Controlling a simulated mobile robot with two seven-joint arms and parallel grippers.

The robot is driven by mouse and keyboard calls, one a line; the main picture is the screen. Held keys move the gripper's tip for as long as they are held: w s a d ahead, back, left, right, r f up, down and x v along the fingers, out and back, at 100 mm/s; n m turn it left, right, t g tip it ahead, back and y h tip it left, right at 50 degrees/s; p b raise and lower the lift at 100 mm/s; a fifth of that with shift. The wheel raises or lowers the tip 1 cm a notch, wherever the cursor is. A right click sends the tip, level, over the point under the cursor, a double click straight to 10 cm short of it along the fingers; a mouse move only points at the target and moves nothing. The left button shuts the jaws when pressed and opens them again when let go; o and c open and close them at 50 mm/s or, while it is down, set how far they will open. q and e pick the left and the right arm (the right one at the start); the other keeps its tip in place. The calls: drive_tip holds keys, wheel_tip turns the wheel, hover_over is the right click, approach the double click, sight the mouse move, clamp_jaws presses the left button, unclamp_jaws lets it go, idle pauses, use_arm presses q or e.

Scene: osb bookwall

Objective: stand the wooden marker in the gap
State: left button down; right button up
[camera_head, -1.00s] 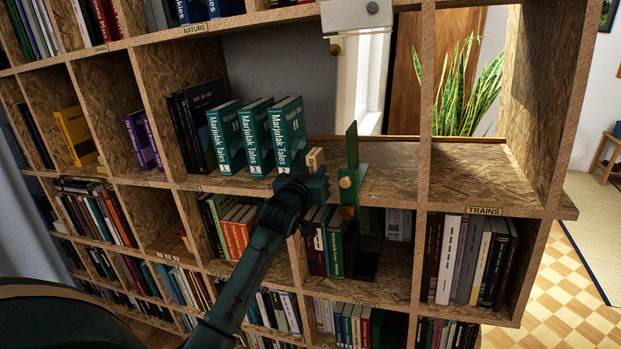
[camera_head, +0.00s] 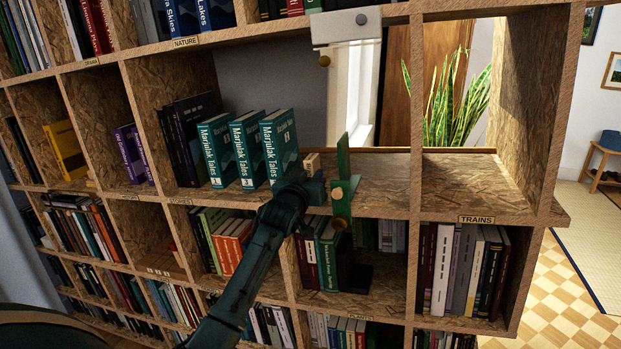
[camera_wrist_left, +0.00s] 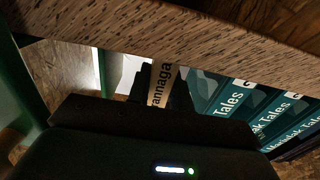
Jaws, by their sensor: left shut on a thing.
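My left gripper (camera_head: 316,188) is shut on the wooden marker (camera_head: 312,163), a small pale block at the shelf's front edge. In the left wrist view the marker (camera_wrist_left: 160,84) stands out from between the dark fingers, with "annaga" readable on it. It is just right of three teal "Marjulak Tales" books (camera_head: 279,146), which lean slightly and do not touch it as far as I can see. Narrow spaces show between these books. The marker's lower end is hidden by the gripper. My right gripper is not in view.
A green upright piece with wooden knobs (camera_head: 342,180) stands at the shelf edge close right of my left gripper. Bare shelf (camera_head: 375,178) lies beyond it. A white box (camera_head: 346,28) hangs above. Dark books (camera_head: 187,140) stand at the left.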

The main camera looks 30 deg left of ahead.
use_arm(q)
drive_tip(key=shift+f, duration=0.2)
drive_tip(key=c, duration=1.2)
unclamp_jaws()
drive_tip(key=shift+o, duration=0.2)
drive_tip(key=b+v, duration=0.1)
drive_tip(key=v, duration=1.2)
drive_tip(key=shift+d+b, duration=0.15)
drive_tip(key=shift+b, duration=0.2)
